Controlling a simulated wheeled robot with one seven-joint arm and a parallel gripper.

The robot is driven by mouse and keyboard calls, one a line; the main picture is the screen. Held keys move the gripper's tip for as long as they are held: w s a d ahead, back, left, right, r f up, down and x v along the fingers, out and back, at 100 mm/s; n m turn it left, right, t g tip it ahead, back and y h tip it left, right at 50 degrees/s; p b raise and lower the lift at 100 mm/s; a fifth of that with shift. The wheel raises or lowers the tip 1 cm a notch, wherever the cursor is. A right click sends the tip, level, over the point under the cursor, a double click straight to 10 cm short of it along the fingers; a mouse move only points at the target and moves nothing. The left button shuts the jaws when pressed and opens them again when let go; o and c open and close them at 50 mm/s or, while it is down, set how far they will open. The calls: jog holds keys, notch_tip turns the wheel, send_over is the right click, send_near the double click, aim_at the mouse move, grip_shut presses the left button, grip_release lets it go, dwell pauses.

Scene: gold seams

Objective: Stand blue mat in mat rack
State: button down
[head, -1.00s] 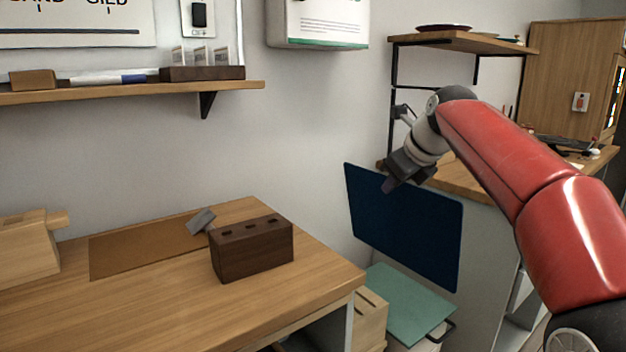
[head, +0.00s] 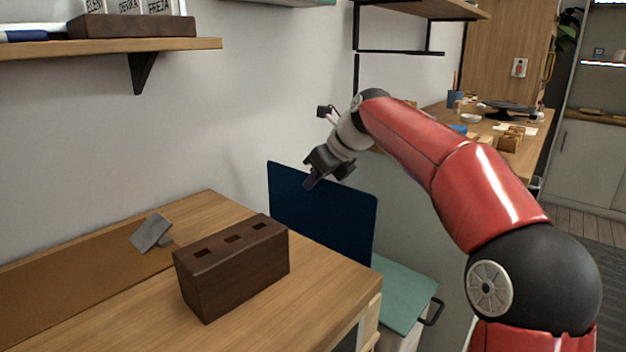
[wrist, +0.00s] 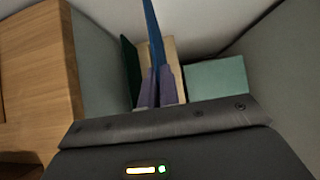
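The blue mat (head: 325,218) hangs upright as a flat dark blue sheet past the right end of the desk. My gripper (head: 311,182) is shut on its top edge. In the wrist view the mat (wrist: 152,30) shows edge-on between the purple fingertips (wrist: 157,88). A pale wooden piece, apparently the mat rack (wrist: 172,62), lies below and behind the mat, with a dark green sheet (wrist: 130,68) beside it. In the head view only a sliver of the rack (head: 370,322) shows by the desk. The mat's lower left edge is hidden behind the desk; I cannot tell whether it touches the rack.
The wooden desk (head: 235,330) carries a dark slotted block (head: 230,270) and a grey angled piece (head: 151,232). A teal-lidded bin (head: 405,295) with a dark handle stands right of the rack. The wall is close behind the mat.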

aim_at(336, 215)
jog(key=shift+f+b, duration=1)
jog(key=shift+r, duration=0.1)
jog(key=shift+f+b, duration=3.4)
jog(key=shift+f, duration=2.5)
jog(key=c, duration=1.6)
grip_release()
jog(key=shift+o, duration=0.2)
jog(key=shift+d, duration=0.1)
jog(key=shift+p+v, duration=2.4)
jog(key=shift+v, duration=2.1)
